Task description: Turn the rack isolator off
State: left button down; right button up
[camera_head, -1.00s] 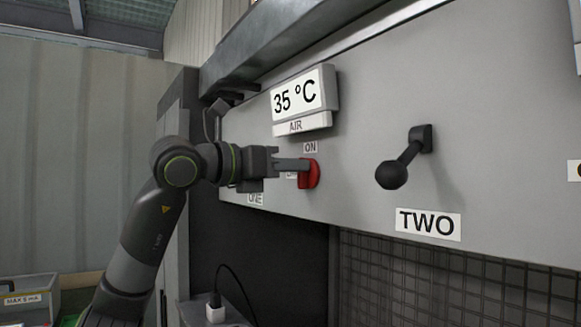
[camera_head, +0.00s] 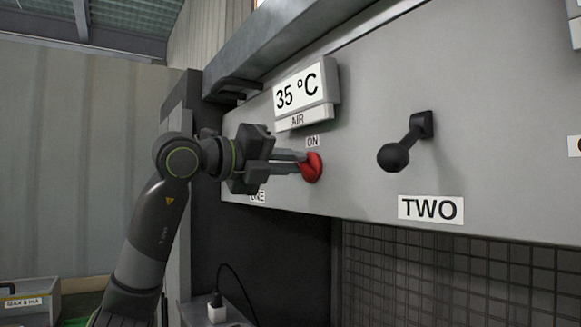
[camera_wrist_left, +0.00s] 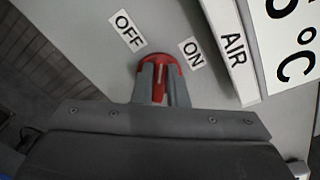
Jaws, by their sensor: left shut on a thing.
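The rack isolator is a red rotary knob (camera_head: 314,168) on the grey panel, below the AIR display. My left gripper (camera_head: 303,162) is shut on the knob. In the left wrist view the red knob (camera_wrist_left: 158,82) sits between the two grey fingers, its rounded end between the OFF label (camera_wrist_left: 129,31) and the ON label (camera_wrist_left: 193,53). In the head view the ON label (camera_head: 312,141) is just above the knob; the OFF label is hidden behind my gripper. My right gripper is not in view.
A display (camera_head: 306,92) reading 35 °C is just above the knob. A black lever with a ball end (camera_head: 394,157) sticks out to the right, above the TWO label (camera_head: 431,208). A ledge (camera_head: 300,40) overhangs the panel. Mesh (camera_head: 440,285) lies below.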

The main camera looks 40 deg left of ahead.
pick_arm(q)
jog(key=shift+a+f+n+b, duration=0.15)
jog(key=shift+n+b, duration=0.45)
jog(key=shift+n, duration=1.25)
jog(key=shift+f+n+b, duration=0.2)
jog(key=shift+n+b, duration=0.35)
jog(key=shift+n, duration=1.3)
jog(key=shift+w, duration=0.1)
jog(key=c, duration=1.4)
grip_release()
jog(key=shift+c, duration=0.2)
